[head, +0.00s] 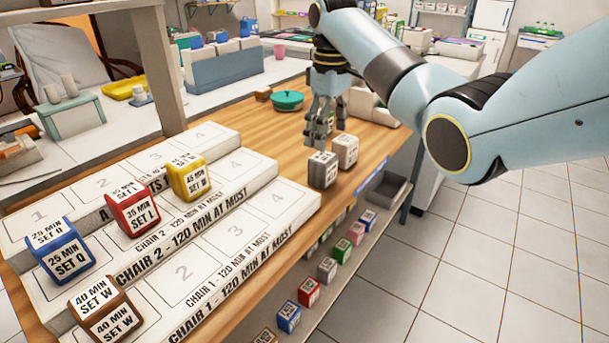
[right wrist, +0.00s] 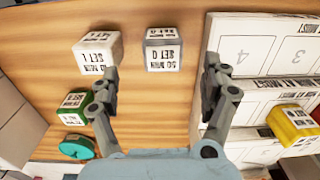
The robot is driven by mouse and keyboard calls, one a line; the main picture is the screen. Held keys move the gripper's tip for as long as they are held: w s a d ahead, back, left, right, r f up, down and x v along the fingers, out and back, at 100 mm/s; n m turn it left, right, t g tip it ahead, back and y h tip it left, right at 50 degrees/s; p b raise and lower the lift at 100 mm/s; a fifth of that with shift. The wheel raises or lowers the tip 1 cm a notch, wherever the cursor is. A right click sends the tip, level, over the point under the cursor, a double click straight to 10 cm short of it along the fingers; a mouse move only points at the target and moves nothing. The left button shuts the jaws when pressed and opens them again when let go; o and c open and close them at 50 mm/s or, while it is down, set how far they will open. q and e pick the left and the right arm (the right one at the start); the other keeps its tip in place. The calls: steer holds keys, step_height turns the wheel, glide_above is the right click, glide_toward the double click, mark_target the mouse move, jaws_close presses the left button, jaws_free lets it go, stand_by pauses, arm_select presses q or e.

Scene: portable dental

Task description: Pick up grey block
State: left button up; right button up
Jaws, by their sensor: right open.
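The grey block (head: 322,170) stands on the wooden table near its right edge, beside a paler, whitish block (head: 345,150). My right gripper (head: 322,132) is open and empty, pointing down just above and behind the grey block. In the right wrist view the grey block (right wrist: 163,49) lies beyond the open fingertips (right wrist: 160,75), between their lines, with no contact visible. The whitish block (right wrist: 97,48) is to its left, beyond the left finger. My left gripper is not in view.
A stepped white rack (head: 235,225) holds yellow, red, blue and brown blocks. A teal round pot (head: 287,100) stands behind the gripper. A green block (right wrist: 75,108) is near the left finger. A lower shelf (head: 365,270) carries several blocks, including another grey one (head: 327,269).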

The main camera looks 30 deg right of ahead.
mark_target(327, 156)
step_height(327, 156, down, 5)
steer(key=shift+w+r+b, duration=0.1)
steer(key=shift+w+b, duration=0.05)
steer(key=shift+b, duration=0.25)
steer(key=f, duration=0.4)
steer(key=f+b, duration=0.1)
steer(key=shift+a+f, duration=0.3)
steer(key=shift+f, duration=0.1)
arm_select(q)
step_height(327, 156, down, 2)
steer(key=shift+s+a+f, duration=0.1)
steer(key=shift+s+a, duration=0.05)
arm_select(e)
steer(key=shift+c, duration=0.3)
steer(key=c, duration=1.2)
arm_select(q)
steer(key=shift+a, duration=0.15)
arm_select(e)
steer(key=shift+r, duration=0.1)
steer(key=shift+c, duration=0.2)
steer(key=shift+r, duration=0.1)
